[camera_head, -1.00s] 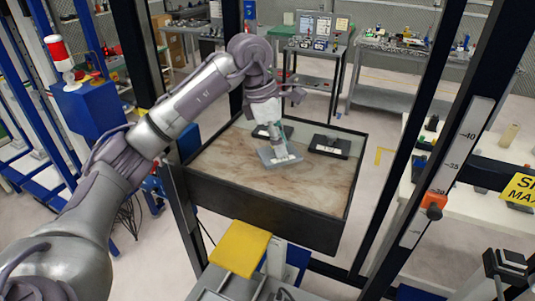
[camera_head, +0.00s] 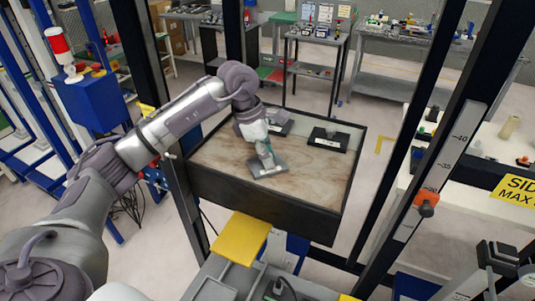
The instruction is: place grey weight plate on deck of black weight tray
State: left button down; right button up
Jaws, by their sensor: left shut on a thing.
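The grey weight plate (camera_head: 268,171) is a flat rectangular slab with an upright grip. My left gripper (camera_head: 267,157) is shut on that grip from above. The plate is over the near-middle part of the brown mottled deck of the black weight tray (camera_head: 262,203), inside its low walls. It looks close to level; I cannot tell whether its underside touches the deck. My right gripper is not in view.
Two black weights with pale labels stand on the deck: one at the right (camera_head: 329,140), one at the back (camera_head: 278,124), partly hidden by my gripper. Deck is free at front and right. Dark posts flank the tray; a yellow pad (camera_head: 240,240) is in front.

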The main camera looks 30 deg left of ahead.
aim_at(253, 163)
pick_arm(q)
jog(key=c, duration=0.9)
grip_release()
jog(key=shift+r, duration=0.15)
jog(key=shift+a+r, duration=0.15)
jog(key=shift+r, duration=0.1)
jog(key=b+v, duration=0.2)
jog(key=v, duration=0.9)
jog(key=shift+s+a+r, duration=0.1)
jog(key=shift+s+r, duration=0.05)
jog(key=shift+r, duration=0.1)
